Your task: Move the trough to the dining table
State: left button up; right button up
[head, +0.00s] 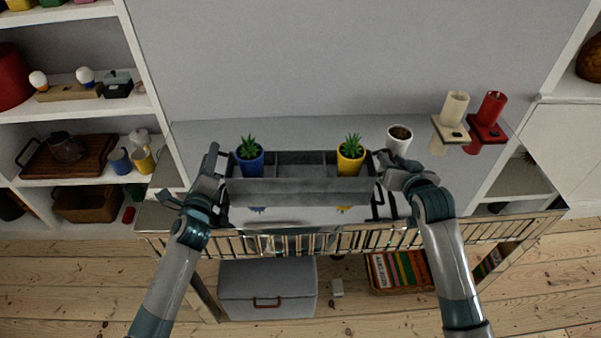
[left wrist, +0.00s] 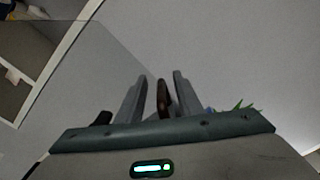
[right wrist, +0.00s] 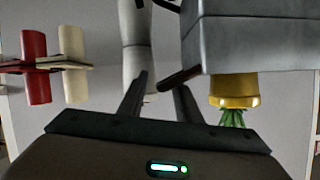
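The trough (head: 300,191) is a long grey open box with compartments and a dark handle at each end. It is over the glossy table top; I cannot tell whether it touches it. A blue pot (head: 250,165) and a yellow pot (head: 349,165), each with a green plant, stand in it. My left gripper (head: 211,160) is at its left end. In the left wrist view the brown handle (left wrist: 163,98) is between parted fingers (left wrist: 158,85). My right gripper (head: 390,170) is at the right end. Its fingers (right wrist: 163,85) are apart, with the dark handle (right wrist: 180,79) by one finger. No dining table can be picked out.
A white cup (head: 398,140), a cream candle (head: 455,106) and a red candle (head: 491,107) are right of the trough. A wall stands behind. Shelves (head: 75,125) are on the left. A grey box (head: 266,290) and a book basket (head: 399,272) are below the table.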

pick_arm(q)
grip_shut()
pick_arm(e)
grip_shut()
pick_arm(q)
jog(key=shift+r, duration=0.15)
pick_arm(e)
jog(key=shift+r, duration=0.15)
pick_arm(q)
jog(key=shift+r, duration=0.1)
pick_arm(e)
jog(key=shift+r, duration=0.1)
